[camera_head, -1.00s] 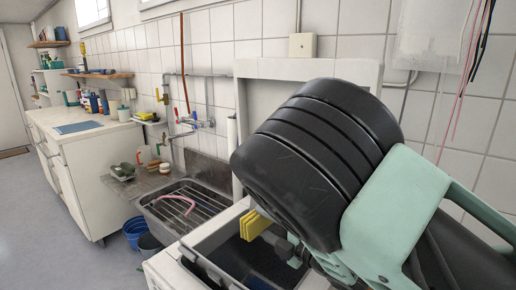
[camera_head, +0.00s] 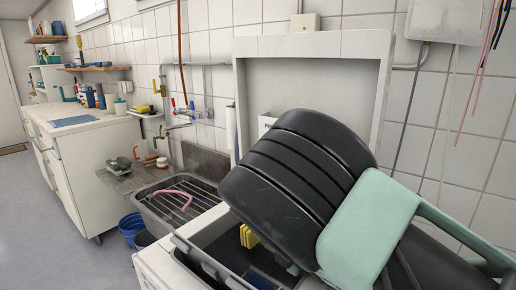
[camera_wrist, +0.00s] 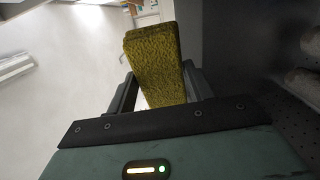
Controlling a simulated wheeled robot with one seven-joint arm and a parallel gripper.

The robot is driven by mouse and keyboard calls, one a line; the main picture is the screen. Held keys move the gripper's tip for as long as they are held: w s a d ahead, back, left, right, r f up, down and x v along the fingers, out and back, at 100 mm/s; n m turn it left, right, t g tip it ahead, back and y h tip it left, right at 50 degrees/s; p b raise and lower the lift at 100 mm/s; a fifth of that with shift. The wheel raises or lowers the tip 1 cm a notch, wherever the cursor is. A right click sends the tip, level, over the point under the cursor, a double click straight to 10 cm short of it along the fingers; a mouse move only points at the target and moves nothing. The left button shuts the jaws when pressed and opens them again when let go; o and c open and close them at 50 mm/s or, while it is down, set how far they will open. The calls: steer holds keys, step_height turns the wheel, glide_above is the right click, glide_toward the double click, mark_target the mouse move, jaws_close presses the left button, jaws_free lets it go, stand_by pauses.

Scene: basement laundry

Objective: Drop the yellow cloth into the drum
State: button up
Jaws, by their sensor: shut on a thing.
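The yellow cloth (camera_head: 248,236) is a small folded piece, partly hidden by my arm in the head view. It fills the middle of the wrist view (camera_wrist: 155,65). My gripper (camera_wrist: 160,90) is shut on it, with a dark finger on either side. In the head view the cloth is inside the outline of the washing machine's open top (camera_head: 158,268). The drum's dark perforated wall (camera_wrist: 292,92) seems to show at the right of the wrist view. My arm hides much of the opening.
A sink with a rack and a pink hose (camera_head: 180,198) stands left of the machine. Blue buckets (camera_head: 132,228) are on the floor beside it. A white counter (camera_head: 95,150) stands farther left. The machine's raised white panel (camera_head: 310,85) is behind my arm.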

steer(key=o, duration=1)
steer(key=shift+c, duration=0.2)
steer(key=shift+r, duration=0.1)
step_height(320, 180, up, 10)
steer(key=p, duration=0.1)
